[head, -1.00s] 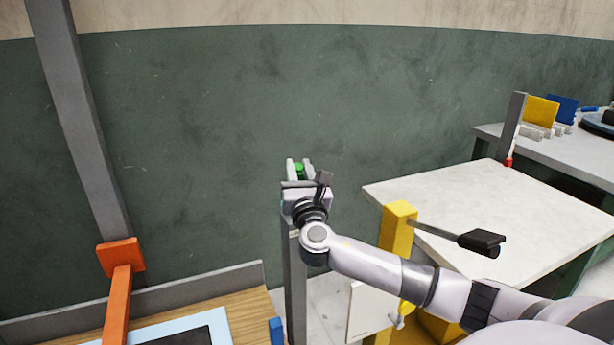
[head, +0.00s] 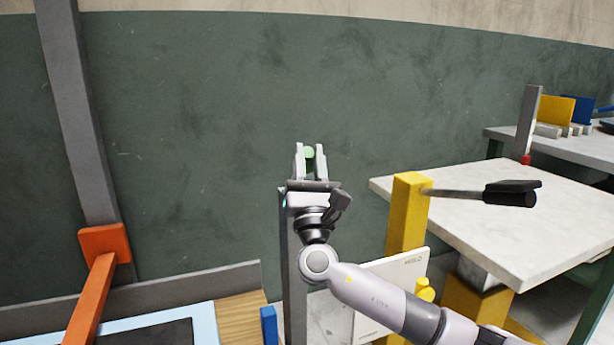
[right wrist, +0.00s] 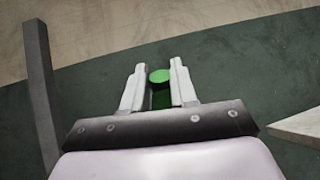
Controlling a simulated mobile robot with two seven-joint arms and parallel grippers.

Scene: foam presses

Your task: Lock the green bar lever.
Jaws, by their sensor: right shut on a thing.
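The green bar lever (head: 309,154) shows only as a small green end between the fingers of my right gripper (head: 310,160). In the right wrist view its round green end (right wrist: 159,76) and part of its green length sit between the two pale fingertips of the right gripper (right wrist: 158,88). The right gripper is shut on it. The rest of the lever and whatever it is fixed to are hidden behind the gripper. My left gripper is not in view.
An orange bar (head: 92,300) and grey post (head: 75,120) stand at left. A dark green wall (head: 220,130) lies behind.

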